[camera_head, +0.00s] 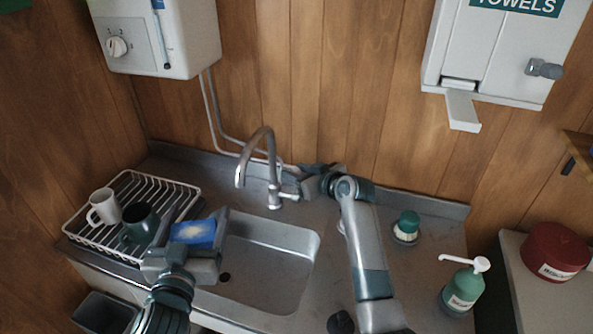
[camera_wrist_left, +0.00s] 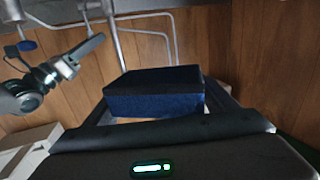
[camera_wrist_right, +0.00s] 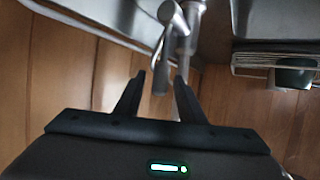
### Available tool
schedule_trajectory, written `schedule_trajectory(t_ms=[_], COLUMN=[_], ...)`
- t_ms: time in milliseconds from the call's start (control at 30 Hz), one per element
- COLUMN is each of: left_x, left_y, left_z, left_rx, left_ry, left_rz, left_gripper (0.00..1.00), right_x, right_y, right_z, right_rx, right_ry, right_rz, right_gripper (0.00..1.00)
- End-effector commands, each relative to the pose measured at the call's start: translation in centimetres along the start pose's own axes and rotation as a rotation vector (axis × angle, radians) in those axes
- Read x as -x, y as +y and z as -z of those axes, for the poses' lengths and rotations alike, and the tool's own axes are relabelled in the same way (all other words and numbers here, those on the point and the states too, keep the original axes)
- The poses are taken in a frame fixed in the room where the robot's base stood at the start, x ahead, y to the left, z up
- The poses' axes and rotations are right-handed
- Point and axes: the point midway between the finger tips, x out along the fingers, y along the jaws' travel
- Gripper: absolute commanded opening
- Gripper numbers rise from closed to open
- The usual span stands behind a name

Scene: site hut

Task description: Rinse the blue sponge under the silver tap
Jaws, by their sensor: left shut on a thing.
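The blue sponge (camera_head: 192,233) is held in my left gripper (camera_head: 190,246), above the left edge of the sink basin. The sponge also shows as a dark blue block in the left wrist view (camera_wrist_left: 155,92). The silver tap (camera_head: 262,150) stands behind the sink with its spout curving over to the left. No water stream shows from it. The sponge is apart from the spout, lower and to its left. My right gripper (camera_head: 312,178) is just right of the tap's lever. In the right wrist view its fingers (camera_wrist_right: 158,92) are apart, with the tap beyond them.
The sink basin (camera_head: 300,230) is empty. A wire rack (camera_head: 85,238) with a white mug (camera_head: 103,207) and a dark green mug (camera_head: 140,222) stands left of it. A green soap bottle (camera_head: 463,290) and a green-topped item (camera_head: 407,226) stand right of my right arm.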

Motion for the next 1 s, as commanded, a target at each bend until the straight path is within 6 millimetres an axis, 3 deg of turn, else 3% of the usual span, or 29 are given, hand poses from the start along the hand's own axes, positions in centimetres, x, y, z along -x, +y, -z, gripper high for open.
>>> schedule_trajectory(t_ms=[300, 467, 1000], left_x=[0.0, 0.0, -0.1], left_y=[0.0, 0.0, 0.0], left_z=[0.0, 0.0, -1.9], left_rx=[0.000, 0.000, 0.000], left_ry=[0.000, 0.000, 0.000], left_rz=[0.000, 0.000, 0.000], left_gripper=[0.58, 0.58, 0.58], right_x=[-0.1, -0.1, 0.6], right_y=[0.0, 0.0, -1.1], right_z=[0.0, 0.0, -0.5], right_rx=[0.000, 0.000, 0.100], right_ry=[0.000, 0.000, 0.078], right_rz=[0.000, 0.000, -0.042], right_gripper=[0.36, 0.00, 0.00])
